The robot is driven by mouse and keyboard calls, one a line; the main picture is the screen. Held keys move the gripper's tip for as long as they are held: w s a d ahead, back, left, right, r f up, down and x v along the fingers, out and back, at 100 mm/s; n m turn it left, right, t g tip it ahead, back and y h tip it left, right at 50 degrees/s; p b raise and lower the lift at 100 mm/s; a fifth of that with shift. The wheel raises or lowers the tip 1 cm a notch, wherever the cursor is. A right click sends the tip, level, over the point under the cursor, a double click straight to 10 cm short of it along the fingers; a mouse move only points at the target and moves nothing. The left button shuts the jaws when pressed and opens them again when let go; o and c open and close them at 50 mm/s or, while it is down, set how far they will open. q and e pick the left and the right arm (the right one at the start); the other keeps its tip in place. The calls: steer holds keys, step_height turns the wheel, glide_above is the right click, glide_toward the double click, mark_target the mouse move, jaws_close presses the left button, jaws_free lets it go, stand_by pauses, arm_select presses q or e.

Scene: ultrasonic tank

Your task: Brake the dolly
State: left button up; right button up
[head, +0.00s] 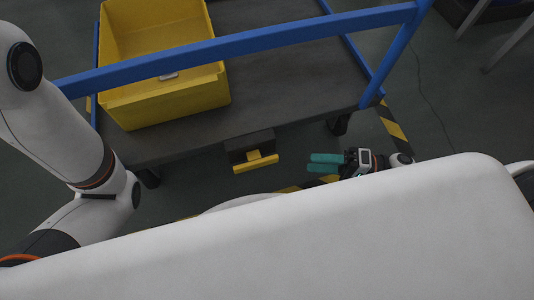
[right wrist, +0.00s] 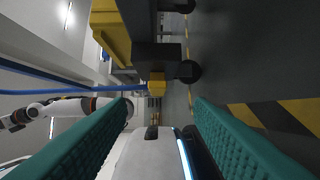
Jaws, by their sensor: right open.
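The dolly is a dark grey platform (head: 290,95) with a blue tube frame (head: 250,42) and black castors. A yellow brake pedal (head: 256,161) on a black block sticks out from its near edge, close to the floor. My right gripper (head: 311,163), with teal fingers, is open and empty to the right of the pedal, apart from it. In the right wrist view the pedal (right wrist: 157,88) shows ahead, between the two spread fingers and beyond their tips. My left arm comes in at the left; its gripper is hidden.
A yellow bin (head: 165,95) stands on the platform's left part. Yellow and black floor tape (head: 392,124) runs past the dolly's right side. A castor (head: 338,124) stands under the right near corner. Table or chair legs show at the upper right. My white body fills the foreground.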

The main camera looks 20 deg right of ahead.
mark_target(275, 162)
steer(key=b+x, duration=0.4)
steer(key=x, duration=0.7)
steer(key=shift+s+a+r, duration=0.1)
steer(key=shift+a+r, duration=0.1)
steer(key=shift+a, duration=0.25)
